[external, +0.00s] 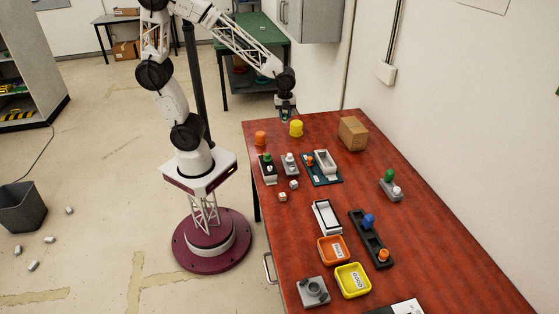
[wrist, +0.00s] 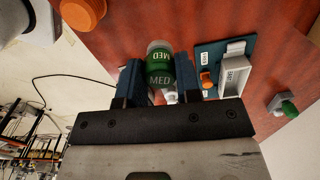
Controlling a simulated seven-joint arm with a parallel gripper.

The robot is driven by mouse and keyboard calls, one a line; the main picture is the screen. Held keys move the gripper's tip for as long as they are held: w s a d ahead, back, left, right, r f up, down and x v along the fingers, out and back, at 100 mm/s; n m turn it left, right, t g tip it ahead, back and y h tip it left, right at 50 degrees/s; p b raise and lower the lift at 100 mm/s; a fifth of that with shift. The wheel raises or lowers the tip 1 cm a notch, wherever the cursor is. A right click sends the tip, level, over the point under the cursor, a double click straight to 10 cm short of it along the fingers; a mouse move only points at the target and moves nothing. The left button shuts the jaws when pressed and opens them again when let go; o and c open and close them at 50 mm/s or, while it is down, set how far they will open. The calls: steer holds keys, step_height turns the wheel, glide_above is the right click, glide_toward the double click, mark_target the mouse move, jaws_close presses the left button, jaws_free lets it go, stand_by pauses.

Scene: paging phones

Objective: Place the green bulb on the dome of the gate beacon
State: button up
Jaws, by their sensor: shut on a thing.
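My gripper (external: 285,112) is above the far left end of the red table, by the yellow cylinder. In the wrist view, its blue fingers (wrist: 160,85) are shut on a green cylindrical piece (wrist: 159,68) with a pale cap, marked MED. I cannot tell whether this piece is the green bulb. A green bulb-shaped piece (external: 389,175) sits on a small grey holder at the table's right side; it also shows in the wrist view (wrist: 289,109). A dark unit with a green top (external: 267,159) and a grey unit with a white dome (external: 290,157) stand side by side. No gate label is readable.
An orange cylinder (external: 260,138), a yellow cylinder (external: 296,128) and a wooden box (external: 353,134) stand at the far end. A teal panel (external: 334,179) carries a white part and an orange knob. Orange (external: 322,252) and yellow (external: 340,291) trays lie nearer. The table's right side is mostly clear.

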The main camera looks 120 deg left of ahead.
steer(key=s+a+n, duration=0.1)
steer(key=s+n, duration=0.3)
steer(key=s, duration=0.8)
steer(key=shift+a+f, duration=0.15)
glide_above(296, 122)
steer(key=shift+w+f, duration=0.1)
steer(key=shift+f, duration=0.65)
stand_by(0.3)
steer(key=shift+f, duration=1.8)
steer(key=shift+f, duration=0.15)
steer(key=o, duration=0.9)
